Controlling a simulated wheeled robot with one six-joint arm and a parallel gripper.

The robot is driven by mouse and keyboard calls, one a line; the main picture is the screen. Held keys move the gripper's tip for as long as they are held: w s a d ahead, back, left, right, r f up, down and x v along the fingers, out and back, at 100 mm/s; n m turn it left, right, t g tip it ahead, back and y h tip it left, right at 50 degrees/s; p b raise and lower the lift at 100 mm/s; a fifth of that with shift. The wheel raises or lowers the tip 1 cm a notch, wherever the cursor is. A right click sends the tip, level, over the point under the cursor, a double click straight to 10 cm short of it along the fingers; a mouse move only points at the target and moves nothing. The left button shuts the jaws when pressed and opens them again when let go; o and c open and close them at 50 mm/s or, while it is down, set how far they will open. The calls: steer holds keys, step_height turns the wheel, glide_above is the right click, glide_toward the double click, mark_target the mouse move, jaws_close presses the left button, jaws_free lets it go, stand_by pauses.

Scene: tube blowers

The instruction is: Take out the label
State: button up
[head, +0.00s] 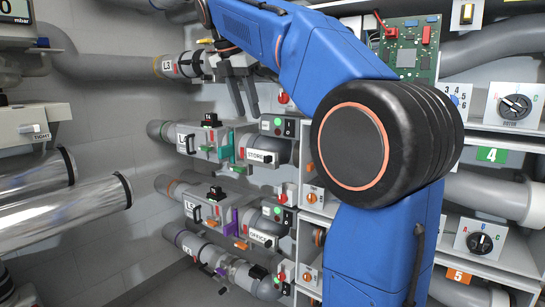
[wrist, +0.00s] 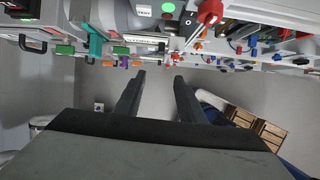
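Several labels show in the head view. A white STORE label (head: 259,156) sits on the upper blower unit, and a white OFFICE label (head: 261,238) on the unit below. An L3 label (head: 167,65) is on the pipe end at the upper left, and a TIGHT label (head: 41,137) is at the far left. Which one the task means I cannot tell. My gripper (head: 243,98) points down, in front of and above the STORE label in the picture, its fingers apart with nothing between them. The wrist view shows the open fingers (wrist: 159,75) below a white label strip (wrist: 146,39).
A circuit board (head: 407,50) and a rotary switch (head: 515,107) are at the right. Green (head: 493,155) and orange (head: 459,275) number plates mark shelves. Large metal pipes (head: 65,213) fill the lower left. Wooden crates (wrist: 240,115) stand on the floor in the wrist view.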

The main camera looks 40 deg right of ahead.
glide_toward(267, 156)
step_height(267, 156, down, 3)
steer(key=shift+d+x, duration=0.2)
steer(key=shift+x, duration=1.15)
steer(key=shift+d+x, duration=0.25)
steer(key=shift+x, duration=1.1)
steer(key=shift+w+r, duration=0.15)
steer(key=shift+r, duration=0.05)
jaws_close()
